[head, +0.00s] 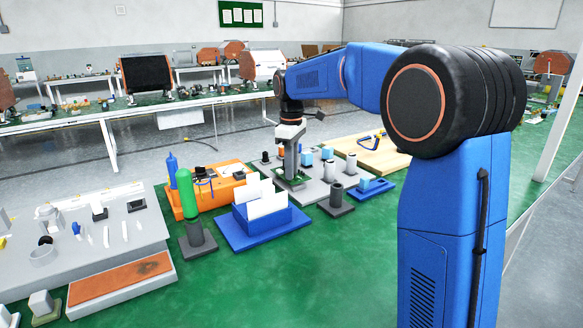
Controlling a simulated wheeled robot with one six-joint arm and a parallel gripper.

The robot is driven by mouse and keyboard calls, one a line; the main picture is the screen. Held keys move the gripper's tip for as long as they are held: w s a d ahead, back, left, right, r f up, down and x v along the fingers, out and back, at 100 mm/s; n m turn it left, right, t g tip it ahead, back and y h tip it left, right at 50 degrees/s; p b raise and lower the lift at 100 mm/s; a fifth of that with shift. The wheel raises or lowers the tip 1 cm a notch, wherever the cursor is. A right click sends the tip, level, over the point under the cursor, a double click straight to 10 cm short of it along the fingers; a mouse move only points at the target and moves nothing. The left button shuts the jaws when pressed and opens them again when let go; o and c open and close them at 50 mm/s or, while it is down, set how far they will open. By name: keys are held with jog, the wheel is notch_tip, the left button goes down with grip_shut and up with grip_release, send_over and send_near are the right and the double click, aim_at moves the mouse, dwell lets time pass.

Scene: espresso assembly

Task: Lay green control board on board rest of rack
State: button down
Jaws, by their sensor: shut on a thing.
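My gripper (290,172) points straight down over the grey base plate (317,192) on the green bench. It is shut on the green control board (293,181), a small green piece at the finger tips, low over the plate's left part. I cannot tell whether the board touches anything below it. The board rest is not distinct at this size, and the fingers partly cover that spot. I cannot tell for certain which fixture is the rack.
A blue holder with white panels (262,214) stands front left of my gripper. A green-topped cylinder (186,194) and an orange tray (218,184) are further left. Pale and dark cylinders (337,194) stand close on the right. A wooden board (372,155) lies behind right.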

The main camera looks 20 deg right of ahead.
jog(key=shift+f, duration=0.8)
dwell(0.8)
dwell(0.6)
jog(key=c, duration=1.5)
grip_release()
jog(key=shift+r, duration=3)
